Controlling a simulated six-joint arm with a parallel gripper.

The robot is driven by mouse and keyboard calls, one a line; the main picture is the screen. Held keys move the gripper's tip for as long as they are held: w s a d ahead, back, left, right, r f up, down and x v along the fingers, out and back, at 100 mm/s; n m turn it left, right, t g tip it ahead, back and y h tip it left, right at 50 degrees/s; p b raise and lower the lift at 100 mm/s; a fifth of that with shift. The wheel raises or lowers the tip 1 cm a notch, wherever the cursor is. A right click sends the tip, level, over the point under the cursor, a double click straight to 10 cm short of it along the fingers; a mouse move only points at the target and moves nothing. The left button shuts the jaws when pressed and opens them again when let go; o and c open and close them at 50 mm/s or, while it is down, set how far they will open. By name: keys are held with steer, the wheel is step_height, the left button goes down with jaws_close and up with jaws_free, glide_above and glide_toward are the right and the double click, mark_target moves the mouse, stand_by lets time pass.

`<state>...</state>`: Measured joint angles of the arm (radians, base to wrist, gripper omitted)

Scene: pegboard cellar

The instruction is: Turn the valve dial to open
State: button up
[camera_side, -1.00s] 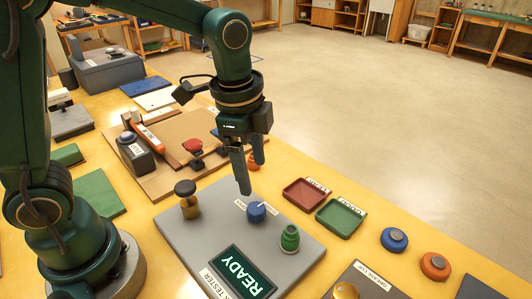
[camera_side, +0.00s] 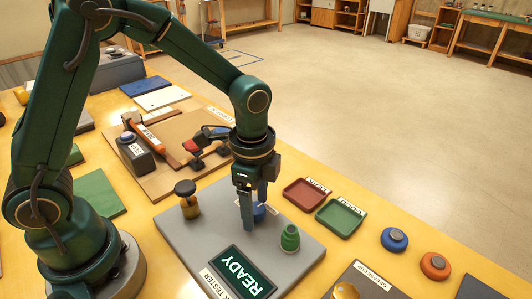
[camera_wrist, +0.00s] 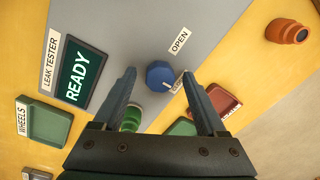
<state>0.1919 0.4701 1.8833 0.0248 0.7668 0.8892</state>
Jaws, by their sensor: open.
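The valve dial is a blue knob (camera_wrist: 160,76) on the grey leak tester board (camera_wrist: 130,30). In the wrist view it has a white pointer mark on its right side, toward a small label, and an "OPEN" label (camera_wrist: 180,41) stands at its upper right. My gripper (camera_wrist: 156,82) is open, with its fingers on either side of the dial in that view. In the side view my gripper (camera_side: 252,224) points down, and its fingers partly hide the blue dial (camera_side: 260,211). I cannot tell whether the fingers touch it.
The tester's screen (camera_side: 241,272) reads READY. A green fitting (camera_side: 290,238) stands close to the right of the dial, and a black-topped brass post (camera_side: 186,197) stands to its left. Red (camera_side: 306,194) and green (camera_side: 340,218) trays lie at the right.

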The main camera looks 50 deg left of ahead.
jaws_close()
steer(key=shift+n, duration=0.3)
steer(key=n, duration=0.3)
steer(key=shift+n, duration=0.3)
steer(key=n, duration=0.4)
steer(key=shift+r+n, duration=0.1)
steer(key=shift+n, duration=0.2)
steer(key=n, duration=0.4)
steer(key=shift+n, duration=0.3)
steer(key=shift+w+n, duration=0.1)
steer(key=shift+n, duration=2.1)
steer(key=shift+g, duration=0.3)
